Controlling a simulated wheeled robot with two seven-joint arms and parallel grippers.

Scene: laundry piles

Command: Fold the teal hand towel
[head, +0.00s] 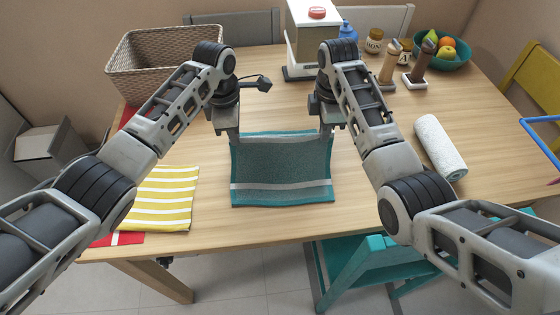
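The teal hand towel (281,170) is at the middle of the table's near side. It is roughly rectangular, with a pale stripe across its nearer part. My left gripper (233,138) is at the towel's far left corner and looks shut on it. My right gripper (327,132) is at the far right corner and also looks shut on the cloth. The towel's far edge stretches between the two grippers. I cannot tell how far that edge is off the wooden table (215,215).
A yellow striped cloth (163,198) lies on the left over a red one (122,239). A rolled white towel (440,148) lies right. A wicker basket (157,62), a white-and-wood dispenser (313,38), jars and a fruit bowl (441,55) stand behind. A teal chair (365,265) is in front.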

